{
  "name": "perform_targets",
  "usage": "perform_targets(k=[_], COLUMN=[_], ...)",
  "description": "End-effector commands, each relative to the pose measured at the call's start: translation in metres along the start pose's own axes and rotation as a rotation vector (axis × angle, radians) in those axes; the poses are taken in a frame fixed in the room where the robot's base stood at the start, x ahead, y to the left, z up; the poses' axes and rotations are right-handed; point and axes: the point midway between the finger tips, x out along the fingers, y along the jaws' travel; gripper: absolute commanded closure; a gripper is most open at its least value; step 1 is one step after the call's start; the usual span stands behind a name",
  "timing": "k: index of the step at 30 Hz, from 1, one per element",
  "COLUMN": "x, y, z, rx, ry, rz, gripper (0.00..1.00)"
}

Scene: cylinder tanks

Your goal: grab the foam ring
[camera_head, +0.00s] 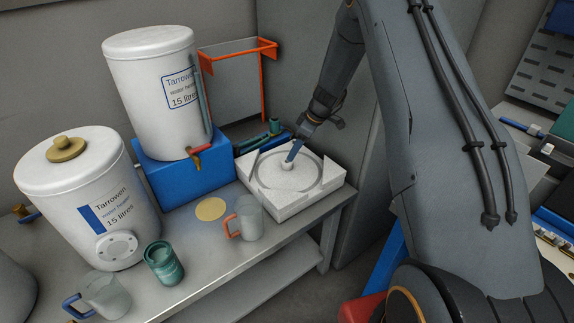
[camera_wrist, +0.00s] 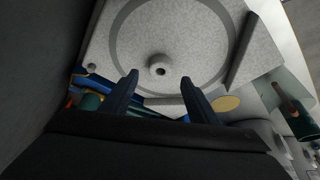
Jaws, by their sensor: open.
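A square white speckled foam block (camera_head: 312,200) sits at the right end of the grey bench, with a round groove in its top.
A blue stand (camera_head: 188,181) with a white tank (camera_head: 150,95) is left of the block, with an orange-edged frame (camera_head: 236,85) behind. A clear mug (camera_head: 247,218) with an orange handle stands in front. A yellow disc (camera_head: 210,209) lies nearby.

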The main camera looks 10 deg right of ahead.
Motion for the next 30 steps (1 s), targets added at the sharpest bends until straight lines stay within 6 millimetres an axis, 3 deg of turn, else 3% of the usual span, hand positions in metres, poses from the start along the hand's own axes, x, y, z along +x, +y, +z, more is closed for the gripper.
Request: perform_targets(k=[19,30], x=[0.061,0.069], y=[-0.003,-0.002], z=[0.002,0.002], rx=[0.001,0.001], ry=[-0.002,-0.002], rz=[-0.001,0.0], gripper=[0.46,0.46])
